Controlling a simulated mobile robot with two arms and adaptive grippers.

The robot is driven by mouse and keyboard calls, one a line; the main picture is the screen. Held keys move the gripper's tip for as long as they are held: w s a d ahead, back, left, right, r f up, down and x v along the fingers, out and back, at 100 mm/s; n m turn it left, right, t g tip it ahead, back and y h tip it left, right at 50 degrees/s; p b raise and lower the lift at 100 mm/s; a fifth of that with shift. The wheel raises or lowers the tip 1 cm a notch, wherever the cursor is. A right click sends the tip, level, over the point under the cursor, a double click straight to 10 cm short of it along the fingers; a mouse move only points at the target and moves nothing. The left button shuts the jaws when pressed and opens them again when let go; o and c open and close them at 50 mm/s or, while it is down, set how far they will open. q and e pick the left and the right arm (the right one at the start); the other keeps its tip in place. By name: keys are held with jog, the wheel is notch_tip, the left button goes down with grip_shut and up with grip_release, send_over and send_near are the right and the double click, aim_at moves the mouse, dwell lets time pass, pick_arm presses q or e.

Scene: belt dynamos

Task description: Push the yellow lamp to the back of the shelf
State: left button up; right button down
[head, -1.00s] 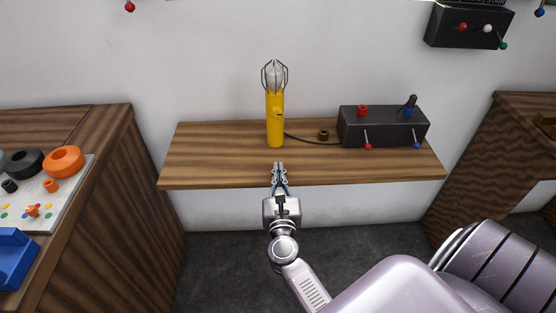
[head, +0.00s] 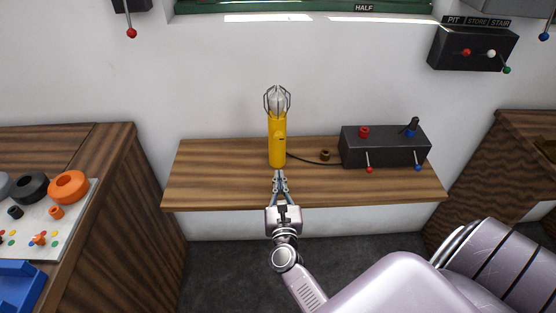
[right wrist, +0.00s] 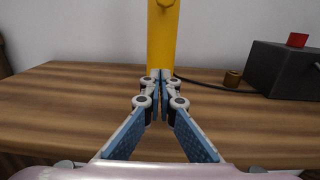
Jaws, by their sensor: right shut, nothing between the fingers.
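The yellow lamp (head: 277,148) stands upright on the wooden shelf (head: 220,180), left of the shelf's middle, with a bare strip of wood behind it. It has a clear bulb in a wire cage. In the right wrist view, the lower part of the lamp (right wrist: 162,35) rises straight ahead; its top is cut off. My right gripper (head: 279,174) is shut and empty, low over the shelf in front of the lamp's base. In the right wrist view its fingertips (right wrist: 160,75) overlap the lamp's lower body; I cannot tell whether they touch it. My left gripper is not in view.
A dark cable runs right from the lamp past a small brown knob (head: 325,155) to a black switch box (head: 385,147) on the shelf. The shelf left of the lamp is clear. A white wall (head: 220,80) stands behind.

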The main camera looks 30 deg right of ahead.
aim_at(277, 156)
jog(key=x, duration=0.4)
jog(key=shift+w+d+r+p, duration=0.15)
jog(key=shift+w+r+p, duration=0.1)
jog(key=shift+p, duration=0.15)
jog(key=shift+f+x, duration=0.25)
jog(key=shift+x, duration=0.8)
jog(key=shift+b+x, duration=0.75)
jog(key=shift+x, duration=0.35)
jog(key=shift+w+d, duration=0.25)
jog(key=shift+w, duration=0.05)
jog(key=shift+s+a, duration=0.1)
jog(key=shift+a, duration=0.05)
